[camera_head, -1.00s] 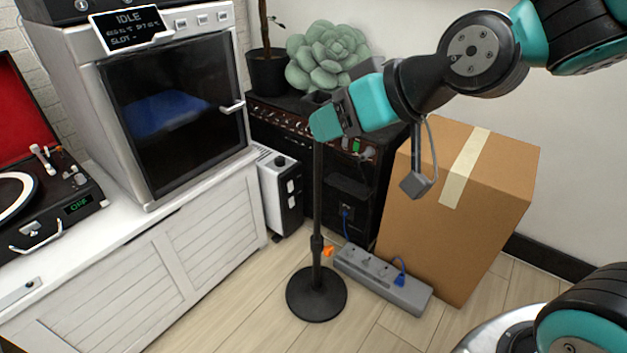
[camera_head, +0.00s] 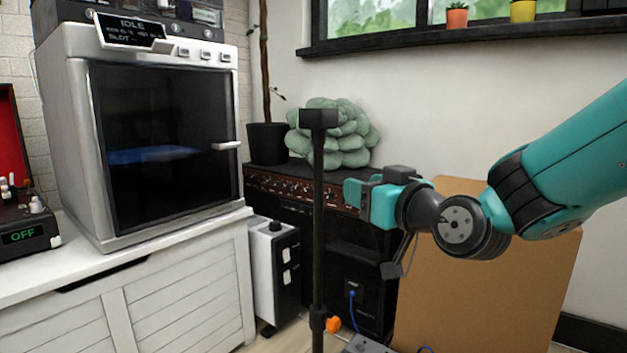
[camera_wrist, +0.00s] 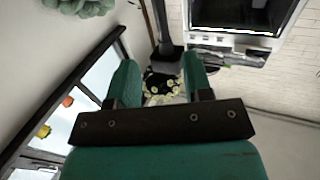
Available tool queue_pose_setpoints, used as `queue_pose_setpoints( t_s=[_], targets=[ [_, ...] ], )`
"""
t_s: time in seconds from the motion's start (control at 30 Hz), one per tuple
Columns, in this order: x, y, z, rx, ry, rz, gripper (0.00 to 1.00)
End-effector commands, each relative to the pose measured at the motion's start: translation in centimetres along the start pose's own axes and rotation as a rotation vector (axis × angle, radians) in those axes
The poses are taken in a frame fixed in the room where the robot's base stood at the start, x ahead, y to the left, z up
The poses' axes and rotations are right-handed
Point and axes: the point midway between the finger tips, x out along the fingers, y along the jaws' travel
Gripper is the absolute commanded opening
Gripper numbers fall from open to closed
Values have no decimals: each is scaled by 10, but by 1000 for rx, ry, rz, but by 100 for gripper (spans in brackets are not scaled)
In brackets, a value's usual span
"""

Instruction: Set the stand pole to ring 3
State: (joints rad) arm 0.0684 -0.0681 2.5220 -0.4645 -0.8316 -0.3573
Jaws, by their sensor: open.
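The stand pole (camera_head: 318,230) is a thin, dark, upright rod with a dark block (camera_head: 319,119) on top. An orange knob (camera_head: 333,324) sits on a collar low on the pole. The base is out of view, and I cannot make out ring marks. My gripper (camera_head: 352,194) is open, just right of the pole below its top block, with a small gap in the head view. In the wrist view, my gripper's teal fingers (camera_wrist: 160,82) are spread with nothing held between them. What looks like the pole (camera_wrist: 163,22) shows upside down beyond them.
A black amplifier (camera_head: 285,190) bearing a green succulent (camera_head: 345,150) and a pot (camera_head: 267,144) stands behind the pole. A cardboard box (camera_head: 480,300) is below my arm. A white cabinet (camera_head: 170,310) with an oven (camera_head: 80,160) is left. A heater (camera_head: 262,275) stands between.

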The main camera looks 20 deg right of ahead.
Motion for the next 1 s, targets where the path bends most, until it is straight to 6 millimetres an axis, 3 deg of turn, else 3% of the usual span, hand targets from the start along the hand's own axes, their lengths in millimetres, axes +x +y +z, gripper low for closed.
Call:
queue_pose_setpoints(
  t_s=[0.37,1.0],
  targets=[
    [27,1,-8,9,-11,6,46],
    [137,0,-7,5,-7,2,46]
  ],
)
